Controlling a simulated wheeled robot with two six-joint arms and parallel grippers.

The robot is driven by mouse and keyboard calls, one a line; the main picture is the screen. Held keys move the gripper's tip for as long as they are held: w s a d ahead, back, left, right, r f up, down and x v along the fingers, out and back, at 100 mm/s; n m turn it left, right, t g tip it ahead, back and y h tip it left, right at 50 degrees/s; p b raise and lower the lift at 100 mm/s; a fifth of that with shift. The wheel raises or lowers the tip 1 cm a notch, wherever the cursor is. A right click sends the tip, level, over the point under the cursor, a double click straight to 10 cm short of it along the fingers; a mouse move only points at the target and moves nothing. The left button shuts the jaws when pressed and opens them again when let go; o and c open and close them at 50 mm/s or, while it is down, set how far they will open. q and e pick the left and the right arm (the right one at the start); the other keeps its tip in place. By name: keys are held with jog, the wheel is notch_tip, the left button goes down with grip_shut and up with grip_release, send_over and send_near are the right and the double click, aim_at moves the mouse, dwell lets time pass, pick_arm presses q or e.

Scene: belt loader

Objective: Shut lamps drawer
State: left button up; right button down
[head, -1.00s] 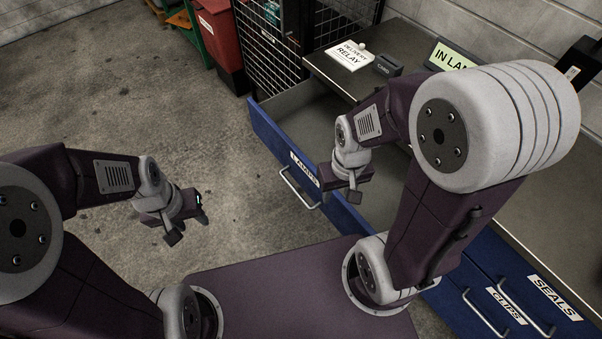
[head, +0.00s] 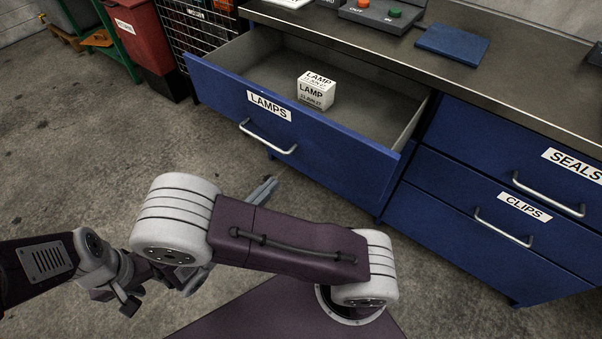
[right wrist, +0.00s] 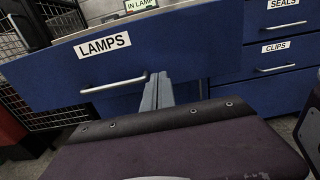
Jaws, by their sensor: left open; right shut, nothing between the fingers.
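The blue lamps drawer (head: 320,158) is pulled open in the head view, and its front also shows in the right wrist view (right wrist: 190,50). Its silver handle (head: 268,138) is free. A small white lamp box (head: 316,92) sits inside the drawer. My right gripper (head: 264,188) is shut and empty, low in front of the drawer, below the handle in the picture. In the right wrist view its fingers (right wrist: 157,92) point at the drawer front, just right of the handle; contact cannot be told. My left gripper (head: 122,301) is open and empty at the lower left, away from the drawer.
The shut seals drawer (head: 480,158) and clips drawer (head: 450,195) are to the right. The counter top (head: 400,45) carries a button box (head: 372,14) and a blue plate (head: 452,44). A wire cage (head: 200,32) and red bin (head: 138,35) stand left. Floor before the drawer is clear.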

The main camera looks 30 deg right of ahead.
jog(key=b, duration=0.4)
send_near(311, 144)
jog(key=x, duration=0.5)
jog(key=shift+d+f, duration=0.2)
jog(key=shift+w+d+r, duration=0.15)
jog(key=shift+w+d, duration=0.2)
jog(key=shift+d, duration=0.3)
